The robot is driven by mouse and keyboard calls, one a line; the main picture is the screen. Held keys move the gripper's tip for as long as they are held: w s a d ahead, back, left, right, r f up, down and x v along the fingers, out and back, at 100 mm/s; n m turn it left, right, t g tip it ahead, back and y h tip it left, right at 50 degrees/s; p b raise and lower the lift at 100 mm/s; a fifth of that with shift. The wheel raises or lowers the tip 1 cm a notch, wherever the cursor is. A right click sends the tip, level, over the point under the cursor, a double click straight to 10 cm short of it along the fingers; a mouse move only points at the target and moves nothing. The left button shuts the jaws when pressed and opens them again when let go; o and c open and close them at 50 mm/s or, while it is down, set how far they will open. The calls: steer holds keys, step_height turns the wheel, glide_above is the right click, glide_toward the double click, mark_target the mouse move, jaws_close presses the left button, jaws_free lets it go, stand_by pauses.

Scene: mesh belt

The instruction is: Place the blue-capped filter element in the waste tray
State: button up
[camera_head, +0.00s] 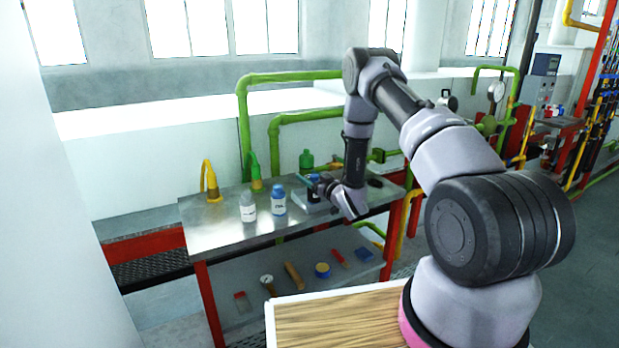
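A white bottle with a blue cap and a blue label (278,199) stands upright on the metal table. To its right is a small dark and blue upright item (313,185) beside my gripper; I cannot tell whether this is the blue-capped filter element. It appears to stand on or over a low grey-blue tray (304,205), which may be the waste tray. My gripper (335,200) is over the right part of the table, right of that item. The arm hides part of the tray area. The fingers are too small and dark to tell whether they are open or touching anything.
Yellow (211,180) and green pipes rise at the back.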

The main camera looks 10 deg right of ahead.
steer(key=shift+s+f, duration=0.2)
steer(key=shift+f, duration=0.4)
steer(key=shift+w+r, duration=0.2)
steer(key=shift+r, duration=0.35)
steer(key=v, duration=1.2)
steer(key=shift+r, duration=0.25)
steer(key=w+d+r+m+g+h, duration=0.1)
steer(key=w+d+r+m+h, duration=0.15)
steer(key=r, duration=0.75)
steer(key=w+d+r+m+g+h, duration=0.15)
steer(key=d+r+h, duration=0.25)
steer(key=r, duration=0.6)
steer(key=s+d+r+m+g+h, duration=0.1)
steer(key=s+r+m+g+h, duration=0.15)
steer(key=s+r, duration=0.8)
steer(key=s+a+r+m+g+y, duration=0.1)
steer(key=s+a+r, duration=0.1)
steer(key=s, duration=0.6)
steer(key=s+a+r+m+g+y, duration=0.1)
steer(key=s+r+g, duration=0.1)
steer(key=s, duration=0.6)
steer(key=s+a+r+m+g+y, duration=0.1)
steer(key=s+a+r, duration=0.1)
steer(key=s, duration=0.7)
steer(key=shift+a+r, duration=0.4)
steer(key=shift+s, duration=0.1)
